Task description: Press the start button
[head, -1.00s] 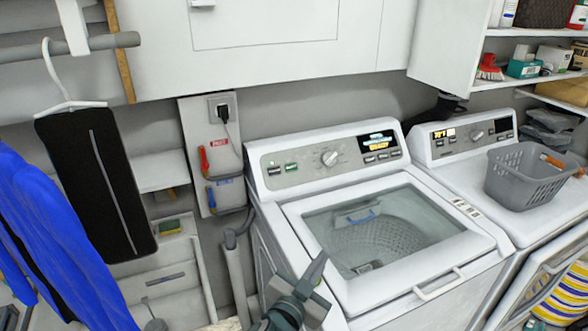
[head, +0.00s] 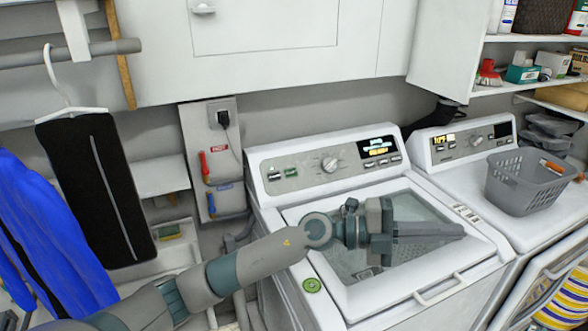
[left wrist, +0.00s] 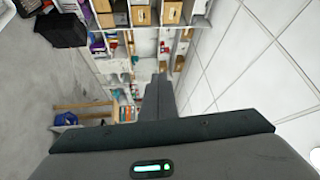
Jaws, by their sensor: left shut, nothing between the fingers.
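The washing machine (head: 275,208) stands in the middle, its glass lid closed. Its control panel (head: 305,172) carries two small buttons at the left, the right one green (head: 291,172), a round dial (head: 329,164), a lit display (head: 378,147) and a row of small buttons (head: 382,162) under it. I cannot read which is the start button. My left gripper (head: 462,231) is shut and empty, lying across in front of the lid and pointing right, below the panel and apart from its buttons. Its shut fingers also show in the left wrist view (left wrist: 160,92). My right gripper is not in view.
A second machine (head: 450,152) with a grey basket (head: 520,185) stands at the right. White cabinets (head: 265,60) hang above the panel. A black garment (head: 97,190) and blue cloth (head: 45,225) hang at the left. A round green disc (head: 312,285) shows near the washer's front left corner.

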